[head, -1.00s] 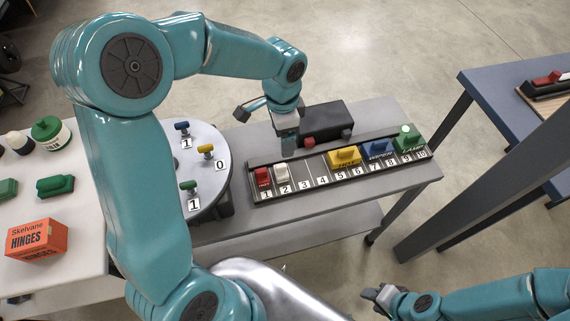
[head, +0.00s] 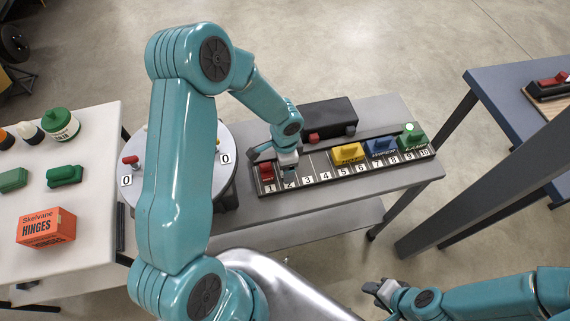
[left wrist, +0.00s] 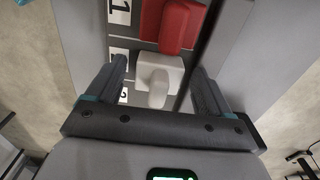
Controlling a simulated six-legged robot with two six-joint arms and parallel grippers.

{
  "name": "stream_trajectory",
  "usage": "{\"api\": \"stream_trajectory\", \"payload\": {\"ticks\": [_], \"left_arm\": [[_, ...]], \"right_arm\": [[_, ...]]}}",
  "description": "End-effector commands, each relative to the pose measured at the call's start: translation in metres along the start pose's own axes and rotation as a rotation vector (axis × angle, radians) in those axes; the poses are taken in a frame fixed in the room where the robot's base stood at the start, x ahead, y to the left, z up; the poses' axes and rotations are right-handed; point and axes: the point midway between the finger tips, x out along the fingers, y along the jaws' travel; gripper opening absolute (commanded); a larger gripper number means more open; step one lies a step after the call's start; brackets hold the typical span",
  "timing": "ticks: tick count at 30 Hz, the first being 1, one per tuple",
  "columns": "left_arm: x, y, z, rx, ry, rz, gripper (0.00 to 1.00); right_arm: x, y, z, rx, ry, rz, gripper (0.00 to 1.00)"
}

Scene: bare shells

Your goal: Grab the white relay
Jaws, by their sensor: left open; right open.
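The white relay (left wrist: 157,78) sits in the slot rail (head: 312,184) beside the red relay (head: 265,172), which fills slot 1. In the left wrist view the white relay lies between the two fingers of my open left gripper (left wrist: 160,88), with a visible gap on the left side. In the head view my left gripper (head: 287,168) is over slot 2 and hides most of the white relay. My right gripper (head: 378,292) is open and empty at the bottom, well away from the rail.
Yellow (head: 346,153), blue (head: 380,147) and green (head: 411,137) relays stand farther right in the rail. A black box (head: 328,117) stands behind it. A round dial table (head: 222,185) is to the left. A white table (head: 95,215) holds an orange hinges box (head: 46,228).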

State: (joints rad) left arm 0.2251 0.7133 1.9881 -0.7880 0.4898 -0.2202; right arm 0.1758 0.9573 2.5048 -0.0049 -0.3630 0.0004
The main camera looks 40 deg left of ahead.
Motion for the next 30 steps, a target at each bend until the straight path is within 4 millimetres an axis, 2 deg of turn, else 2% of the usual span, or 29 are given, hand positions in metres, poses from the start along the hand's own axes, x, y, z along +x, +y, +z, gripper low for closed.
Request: {"api": "stream_trajectory", "payload": {"ticks": [6,7,12,13,23,26,30], "left_arm": [[0.002,0.000,0.000,-0.001,0.001,0.000,0.81],[0.002,0.000,0.000,-0.001,0.001,0.000,0.78],[0.002,0.000,0.000,0.000,0.001,0.000,0.22],[0.002,0.000,0.000,0.000,0.001,0.000,0.18],[-0.002,0.000,-0.001,0.001,0.001,-0.001,0.18],[-0.011,-0.001,-0.001,-0.001,0.002,-0.003,0.18],[-0.039,-0.001,-0.001,-0.001,0.004,-0.006,0.18]], "right_arm": [[0.000,0.000,0.000,0.000,0.000,0.000,0.43],[0.000,0.000,0.000,0.000,0.000,0.000,0.43],[0.000,0.000,0.000,0.000,0.000,0.000,0.43],[0.000,0.000,0.000,0.000,0.000,0.000,0.43],[0.000,0.000,0.000,0.000,0.000,0.000,0.43],[0.000,0.000,0.000,0.000,0.000,0.000,0.43],[0.000,0.000,0.000,0.000,0.000,0.000,0.43]]}}
